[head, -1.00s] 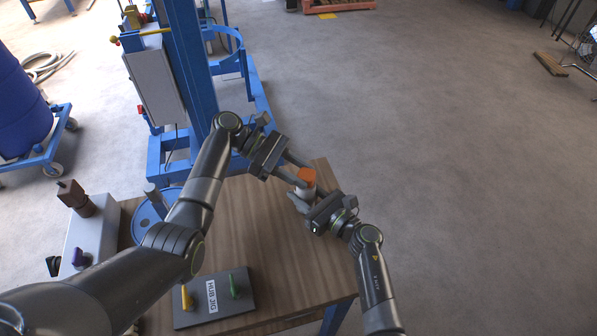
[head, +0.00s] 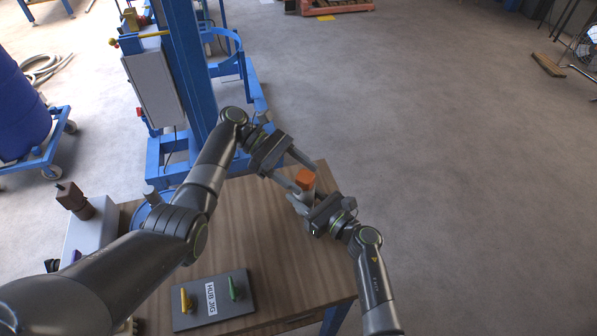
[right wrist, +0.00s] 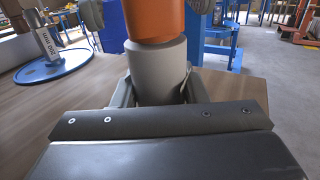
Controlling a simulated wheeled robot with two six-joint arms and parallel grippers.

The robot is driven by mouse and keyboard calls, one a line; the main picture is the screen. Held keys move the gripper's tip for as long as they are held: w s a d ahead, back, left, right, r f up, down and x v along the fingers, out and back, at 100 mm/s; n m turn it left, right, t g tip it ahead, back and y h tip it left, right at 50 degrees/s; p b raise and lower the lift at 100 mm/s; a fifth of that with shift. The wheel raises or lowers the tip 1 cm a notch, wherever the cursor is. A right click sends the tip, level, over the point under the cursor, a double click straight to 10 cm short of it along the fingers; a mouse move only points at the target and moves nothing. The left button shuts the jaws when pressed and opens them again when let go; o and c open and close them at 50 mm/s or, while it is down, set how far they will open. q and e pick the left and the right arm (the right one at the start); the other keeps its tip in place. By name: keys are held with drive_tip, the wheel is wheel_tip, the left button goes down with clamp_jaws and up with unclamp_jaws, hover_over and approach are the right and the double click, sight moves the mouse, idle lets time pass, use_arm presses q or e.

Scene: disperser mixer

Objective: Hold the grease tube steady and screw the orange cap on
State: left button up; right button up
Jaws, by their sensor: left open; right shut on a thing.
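The orange cap (head: 306,179) sits on top of the pale grey grease tube (head: 308,192), above the table's far right corner. In the right wrist view the cap (right wrist: 154,20) rests on the upright tube (right wrist: 158,72), its lower edge looking slightly tilted. How far it is threaded cannot be seen. My right gripper (head: 302,199) is shut on the tube, with one finger on each side in its wrist view (right wrist: 157,92). My left gripper (head: 306,178) is open, its fingers on either side of the cap, apart from it or barely touching.
A blue machine column (head: 190,75) stands behind. The table's middle is clear.

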use_arm(q)
drive_tip(key=shift+r, duration=0.1)
drive_tip(key=shift+r, duration=2.1)
drive_tip(key=shift+t, duration=0.3)
drive_tip(key=n+t, duration=0.3)
drive_tip(key=n+t+h, duration=0.1)
drive_tip(key=n+t, duration=0.2)
drive_tip(key=shift+t+h, duration=0.3)
drive_tip(key=shift+t, duration=0.1)
drive_tip(key=n+t, duration=0.3)
drive_tip(key=shift+n+t+y, duration=1.7)
drive_tip(key=shift+n+t, duration=0.6)
